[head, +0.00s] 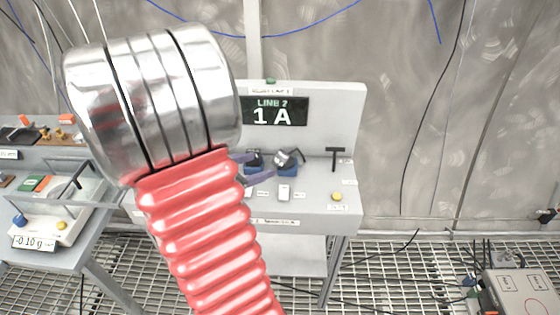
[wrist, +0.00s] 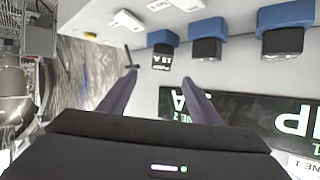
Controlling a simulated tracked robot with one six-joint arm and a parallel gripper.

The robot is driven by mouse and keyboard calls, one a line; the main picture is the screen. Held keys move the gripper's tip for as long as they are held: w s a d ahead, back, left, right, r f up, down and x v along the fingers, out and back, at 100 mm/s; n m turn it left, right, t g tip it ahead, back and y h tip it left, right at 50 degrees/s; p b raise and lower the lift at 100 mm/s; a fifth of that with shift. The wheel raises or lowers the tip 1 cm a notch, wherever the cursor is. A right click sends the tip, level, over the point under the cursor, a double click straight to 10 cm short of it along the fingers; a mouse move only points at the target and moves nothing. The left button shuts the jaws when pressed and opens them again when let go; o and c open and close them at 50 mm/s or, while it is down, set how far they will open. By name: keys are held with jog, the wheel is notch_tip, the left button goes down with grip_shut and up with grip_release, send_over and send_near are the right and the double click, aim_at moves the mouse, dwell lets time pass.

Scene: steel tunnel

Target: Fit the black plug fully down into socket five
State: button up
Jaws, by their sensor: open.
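My gripper (head: 256,168) is open, its two dark purple fingers reaching toward the grey bench; most of the arm behind them covers the left of the head view. In the wrist view, my gripper (wrist: 158,50) has a black block with a white-lettered label (wrist: 162,58) showing between and beyond its fingers, under a blue piece (wrist: 163,37). Other black blocks (wrist: 207,49) adjoin blue pieces (wrist: 211,28) to the right. In the head view, a dark block (head: 254,157) stands near the fingers. I cannot tell which is the plug, or which socket is five.
The bench's back panel carries a "LINE 2 1A" sign (head: 274,111). A silver-and-dark part (head: 289,157), a black T-shaped handle (head: 336,154), a white block (head: 284,192) and a yellow button (head: 337,197) occupy the bench. Another table with a scale (head: 40,228) stands left.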

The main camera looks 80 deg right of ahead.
aim_at(282, 157)
jog(key=shift+x, duration=4.3)
jog(key=shift+w, duration=0.1)
jog(key=shift+x, duration=2.65)
jog(key=shift+w, duration=0.1)
jog(key=c, duration=1.3)
jog(key=shift+r, duration=0.15)
